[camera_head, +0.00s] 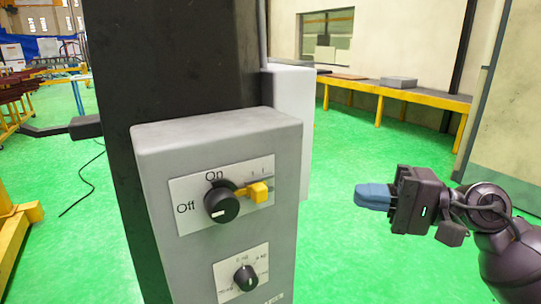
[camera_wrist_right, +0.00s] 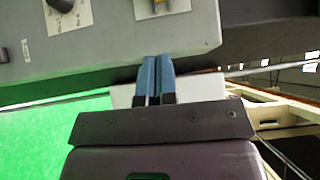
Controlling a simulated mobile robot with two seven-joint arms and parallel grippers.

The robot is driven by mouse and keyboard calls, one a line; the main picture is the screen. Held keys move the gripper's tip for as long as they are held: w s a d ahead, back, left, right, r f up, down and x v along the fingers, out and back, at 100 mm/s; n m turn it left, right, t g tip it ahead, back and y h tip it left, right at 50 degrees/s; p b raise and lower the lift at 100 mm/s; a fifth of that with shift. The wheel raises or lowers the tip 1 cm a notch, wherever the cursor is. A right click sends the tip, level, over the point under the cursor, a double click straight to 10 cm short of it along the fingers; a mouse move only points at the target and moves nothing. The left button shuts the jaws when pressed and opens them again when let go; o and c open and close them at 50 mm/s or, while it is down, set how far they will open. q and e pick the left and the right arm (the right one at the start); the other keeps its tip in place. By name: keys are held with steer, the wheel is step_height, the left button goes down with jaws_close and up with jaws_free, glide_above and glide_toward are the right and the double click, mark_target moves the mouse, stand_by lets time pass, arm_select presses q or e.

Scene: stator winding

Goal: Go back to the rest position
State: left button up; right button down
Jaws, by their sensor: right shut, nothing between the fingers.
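My right gripper (camera_head: 373,196) is at the right of the head view, to the right of the grey control box and apart from it, with its blue fingers pointing left. In the right wrist view its two blue fingers (camera_wrist_right: 152,78) are together with nothing between them. The grey control box (camera_head: 150,240) carries a black On/Off rotary knob (camera_head: 221,206) with a yellow tab (camera_head: 258,192) beside it, and a smaller black dial (camera_head: 246,278) below. My left gripper is not in the head view.
The box is fixed to a dark column (camera_head: 175,60), with a white box (camera_head: 295,110) behind. A yellow-edged bench (camera_head: 420,92) runs along the back wall. The green floor (camera_head: 345,150) between the box and my right arm is clear.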

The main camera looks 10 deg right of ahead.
step_height(320, 180, up, 4)
steer(key=w+d+m+t+y, duration=0.2)
steer(key=m+t, duration=0.2)
steer(key=m, duration=0.8)
steer(key=w+d+f+m+t+h, duration=0.25)
steer(key=m+t+h, duration=0.2)
steer(key=m, duration=0.85)
steer(key=w+d+f+m+t+h, duration=0.25)
steer(key=f+m+t, duration=0.2)
steer(key=m, duration=0.75)
steer(key=s+d+f+m+g+h, duration=0.15)
steer(key=f+m+h, duration=0.35)
steer(key=f+m, duration=0.5)
steer(key=s+d+f+m+g+h, duration=0.1)
steer(key=d+f+m+h, duration=0.1)
steer(key=f+m+h, duration=0.55)
steer(key=s+a+f+m+g, duration=0.3)
steer(key=s+f+m, duration=0.2)
steer(key=s+f, duration=0.4)
steer(key=s+a+f+m+g, duration=0.3)
steer(key=s+f+m, duration=0.3)
steer(key=s+f, duration=0.4)
step_height(320, 180, down, 6)
steer(key=shift+s+a+f+g+y, duration=0.15)
steer(key=shift+s+g+y, duration=0.15)
steer(key=shift+g+y, duration=0.15)
steer(key=shift+m, duration=0.25)
